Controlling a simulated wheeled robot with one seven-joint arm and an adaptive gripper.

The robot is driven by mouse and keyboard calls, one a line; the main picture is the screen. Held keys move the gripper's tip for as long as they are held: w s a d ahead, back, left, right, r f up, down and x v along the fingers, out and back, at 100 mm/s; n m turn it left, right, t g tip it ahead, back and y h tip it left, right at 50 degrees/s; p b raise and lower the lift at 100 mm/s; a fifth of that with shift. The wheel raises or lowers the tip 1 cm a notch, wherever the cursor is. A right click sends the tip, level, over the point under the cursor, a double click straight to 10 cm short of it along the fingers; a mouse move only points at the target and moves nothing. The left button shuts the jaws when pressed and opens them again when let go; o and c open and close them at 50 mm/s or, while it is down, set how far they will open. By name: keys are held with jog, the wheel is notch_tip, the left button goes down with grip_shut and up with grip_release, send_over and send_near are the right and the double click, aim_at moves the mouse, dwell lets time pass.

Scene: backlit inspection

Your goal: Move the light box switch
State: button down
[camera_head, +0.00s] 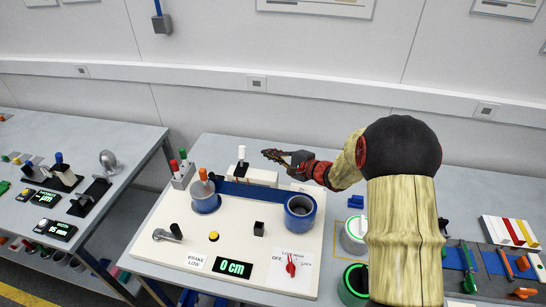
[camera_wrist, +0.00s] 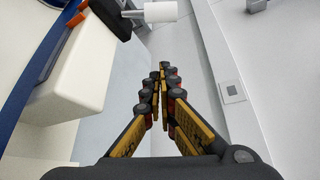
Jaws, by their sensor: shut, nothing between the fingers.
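The wrist view shows the fingers (camera_wrist: 160,75) closed together, pointing past the switch's right side.
The white panel (camera_head: 165,262) carries a blue strip between two blue rolls, a "0 cm" display (camera_head: 234,267), a yellow button and a red rotary knob (camera_head: 291,265). Red and green levers (camera_head: 182,160) stand left of the switch. The wall (camera_head: 200,100) is behind.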

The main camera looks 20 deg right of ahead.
aim_at(242, 156)
jog(key=shift+w+a+r+b, duration=0.15)
jog(key=shift+w+a, duration=0.25)
jog(key=shift+a, duration=0.5)
jog(key=shift+w+a+b, duration=0.1)
jog(key=shift+w+a, duration=0.35)
jog(key=shift+a, duration=0.45)
jog(key=shift+w+a+r+b, duration=0.15)
jog(key=shift+w+a, duration=0.25)
jog(key=shift+a, duration=0.5)
